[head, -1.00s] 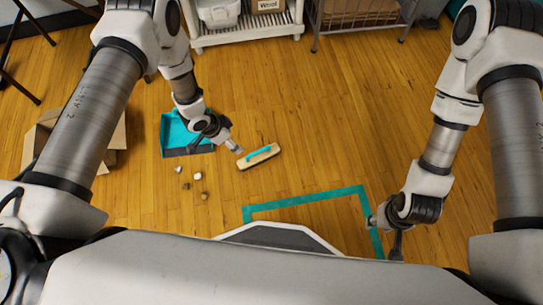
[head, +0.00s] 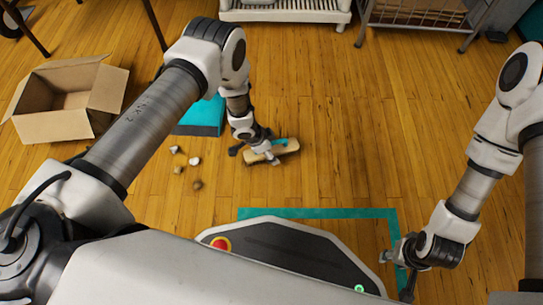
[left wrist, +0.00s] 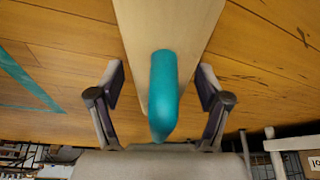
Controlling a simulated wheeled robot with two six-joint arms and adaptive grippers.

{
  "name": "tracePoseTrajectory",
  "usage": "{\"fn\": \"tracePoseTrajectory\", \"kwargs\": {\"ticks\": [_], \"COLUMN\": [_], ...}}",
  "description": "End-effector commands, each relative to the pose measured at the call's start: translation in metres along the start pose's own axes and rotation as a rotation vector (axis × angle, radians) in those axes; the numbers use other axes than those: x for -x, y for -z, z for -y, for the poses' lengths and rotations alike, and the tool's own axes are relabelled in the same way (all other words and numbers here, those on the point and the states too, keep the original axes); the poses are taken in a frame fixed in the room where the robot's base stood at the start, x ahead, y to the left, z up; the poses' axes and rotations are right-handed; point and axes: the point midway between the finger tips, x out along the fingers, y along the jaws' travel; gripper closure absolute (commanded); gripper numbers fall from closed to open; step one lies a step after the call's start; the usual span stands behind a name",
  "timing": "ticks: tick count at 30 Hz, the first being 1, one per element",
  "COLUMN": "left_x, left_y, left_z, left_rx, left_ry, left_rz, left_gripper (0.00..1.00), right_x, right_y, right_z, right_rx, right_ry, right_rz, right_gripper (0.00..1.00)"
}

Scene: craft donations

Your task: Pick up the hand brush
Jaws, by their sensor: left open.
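The hand brush (head: 288,148) lies on the wooden floor, with a pale wooden body and a teal handle along its top. My left gripper (head: 254,158) is over its left part and hides some of it. In the left wrist view the brush's teal handle (left wrist: 164,95) lies between the two spread fingers of my left gripper (left wrist: 160,92), with a gap on each side. The gripper is open and holds nothing. My right gripper (head: 397,272) is at the lower right, away from the brush, with its fingers apart and empty.
A teal dustpan (head: 203,118) lies behind my left arm, partly hidden. Several small lumps of debris (head: 195,160) lie left of the brush. An open cardboard box (head: 68,122) stands at the left. A white rack (head: 285,14) is at the back. Floor right of the brush is clear.

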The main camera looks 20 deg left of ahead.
Motion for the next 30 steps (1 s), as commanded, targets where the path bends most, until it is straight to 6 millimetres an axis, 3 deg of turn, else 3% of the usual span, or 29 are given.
{"fn": "tracePoseTrajectory", "kwargs": {"ticks": [1,7,8,13,14,23,26,30], "left_x": [-0.007,-0.005,-0.005,-0.005,-0.005,-0.001,0.013,0.047], "left_y": [0.0,0.001,0.001,0.001,0.001,0.002,0.009,0.023], "left_z": [0.001,0.001,0.001,0.001,0.001,0.001,0.001,0.001], "left_rx": [-0.001,0.0,0.0,0.0,0.0,0.0,0.0,0.0], "left_ry": [0.001,0.001,0.001,0.001,0.001,0.001,0.002,0.002], "left_rz": [-0.001,-0.001,-0.001,-0.001,-0.001,-0.001,-0.002,-0.002], "left_gripper": [0.23,0.23,0.3,0.9,0.95,0.95,0.95,0.95], "right_x": [-0.006,-0.003,-0.003,-0.003,-0.003,0.0,0.01,0.034], "right_y": [0.0,0.001,0.001,0.001,0.001,0.0,0.0,-0.001], "right_z": [0.0,0.0,0.0,0.0,0.0,0.0,0.0,0.001], "right_rx": [-0.001,-0.001,-0.001,-0.001,-0.001,-0.001,0.001,0.005], "right_ry": [0.0,0.0,0.0,0.0,0.0,0.0,0.0,0.001], "right_rz": [-0.001,-0.002,-0.002,-0.002,-0.002,-0.001,0.0,0.002], "right_gripper": [0.6,0.6,0.6,0.6,0.6,0.6,0.6,0.6]}}
